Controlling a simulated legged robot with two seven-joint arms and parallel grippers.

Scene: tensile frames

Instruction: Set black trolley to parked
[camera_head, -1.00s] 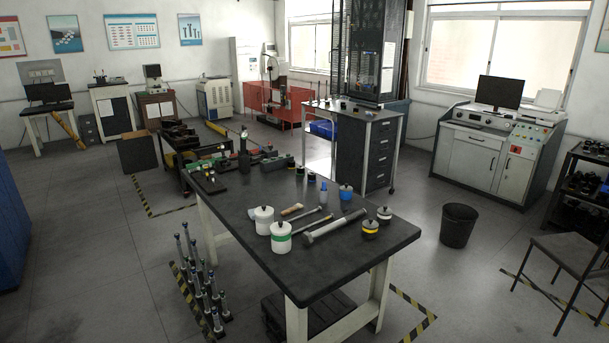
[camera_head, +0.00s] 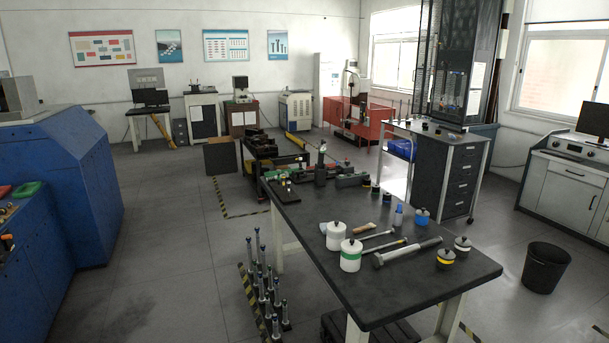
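A low black trolley (camera_head: 258,172) stands behind the work table in the middle of the head view, most likely the task's trolley. Dark parts lie on its top. Its lower right part is hidden by the work table and the things on it. A yellow-and-black striped floor line (camera_head: 227,208) runs on the floor at its left. I cannot tell whether the trolley stands inside the marked area. Neither of my grippers is in view.
The dark work table (camera_head: 420,290) with jars and tools fills the front right. Metal rods (camera_head: 265,290) stand on the floor at its left. A blue machine (camera_head: 80,190) is at the left. Grey floor (camera_head: 165,230) between them is free. A black bin (camera_head: 545,267) stands right.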

